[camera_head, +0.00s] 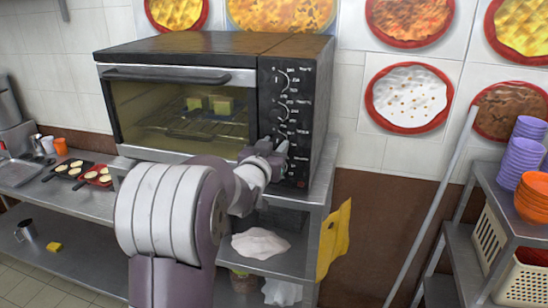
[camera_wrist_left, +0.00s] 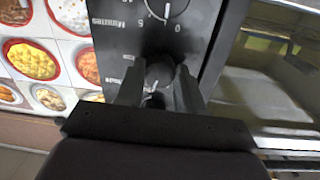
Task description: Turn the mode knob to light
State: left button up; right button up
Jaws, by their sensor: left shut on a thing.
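The black toaster oven (camera_head: 215,52) stands on a steel shelf with its glass door shut. Its control panel (camera_head: 302,85) on the right side carries several knobs in a column. My left gripper (camera_head: 270,150) is at the lower part of this panel. In the left wrist view the fingers (camera_wrist_left: 158,85) are on either side of a dark round knob (camera_wrist_left: 158,72) and shut on it. A timer knob (camera_wrist_left: 166,5) marked with minutes shows beside it. The labels around the gripped knob are too small or hidden to read. My right gripper is not in view.
Yellow food pieces (camera_head: 222,105) sit on a rack inside the oven. A tray with small pale items (camera_head: 95,176) is at the left. A yellow cloth (camera_head: 334,238) hangs at the shelf's right. Purple bowls (camera_head: 523,150) and orange bowls (camera_head: 533,200) stand at the far right.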

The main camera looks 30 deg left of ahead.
pick_arm(q)
jog(key=m+b, duration=0.1)
jog(key=b, duration=0.1)
jog(key=m+b, duration=0.2)
jog(key=shift+f, duration=0.25)
jog(key=shift+r+m+b, duration=0.25)
jog(key=shift+m+b, duration=1.15)
jog(key=shift+m, duration=0.3)
jog(key=shift+g, duration=0.3)
jog(key=o, duration=1)
jog(key=shift+o, duration=0.2)
jog(key=shift+s, duration=0.1)
jog(key=shift+s, duration=0.3)
jog(key=s+d, duration=0.2)
jog(key=s, duration=0.9)
jog(key=shift+s+d+r+b, duration=0.3)
jog(key=shift+s+b, duration=0.05)
jog(key=shift+b, duration=0.1)
